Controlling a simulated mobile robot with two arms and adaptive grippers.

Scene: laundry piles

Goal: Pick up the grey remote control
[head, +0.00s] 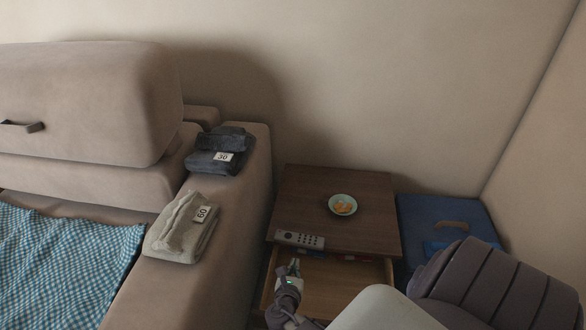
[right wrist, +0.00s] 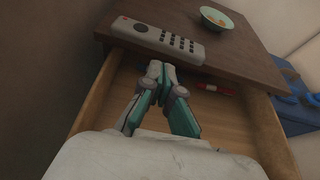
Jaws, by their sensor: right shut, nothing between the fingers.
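The grey remote control (head: 300,240) lies on the front edge of the dark brown nightstand top (head: 300,192), with dark buttons facing up. In the right wrist view the remote (right wrist: 150,37) lies across the upper part of the picture, with a red button at its left end. My right gripper (head: 294,264) is shut and empty. It is over the open drawer, just in front of the remote. Its fingertips (right wrist: 160,68) point toward the remote's near edge; whether they touch it I cannot tell. My left gripper is not in view.
The open drawer (right wrist: 235,115) holds a red item (right wrist: 216,88) near its back. A small bowl (head: 342,205) with orange contents stands on the nightstand. A sofa armrest with folded cloths (head: 185,228) is at left, a blue bin (head: 440,212) at right.

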